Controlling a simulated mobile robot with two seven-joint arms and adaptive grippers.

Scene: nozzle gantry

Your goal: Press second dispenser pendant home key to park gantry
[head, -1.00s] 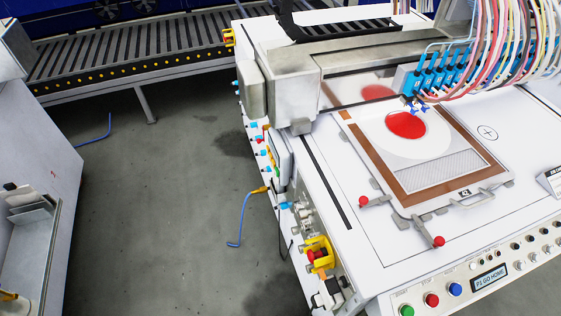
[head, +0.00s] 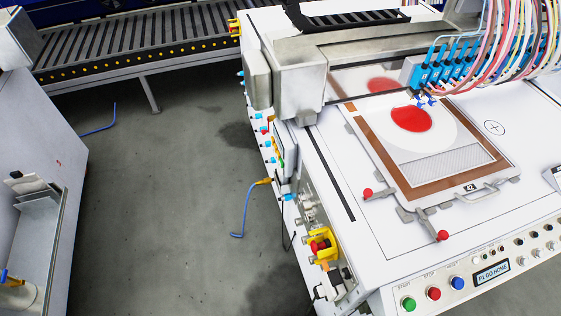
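The dispensing machine (head: 350,245) fills the right side of the head view. Its gantry (head: 300,85) spans the white bed, with a blue nozzle block (head: 440,68) over the framed plate (head: 430,160) with its red disc. The front panel has green (head: 408,304), red (head: 433,293) and blue (head: 457,283) buttons and a small display (head: 491,271) that seems to read "P1 GO HOME". A small panel (head: 280,145) on the machine's left side, seen edge-on, may be a pendant; its keys cannot be made out. Neither of my grippers is in view.
A yellow-collared red emergency button (head: 318,246) sticks out at the machine's near left corner. A blue cable (head: 244,212) hangs into the aisle. A grey cabinet (head: 50,130) stands at left, a roller conveyor (head: 140,50) crosses behind. The floor (head: 150,210) between is clear.

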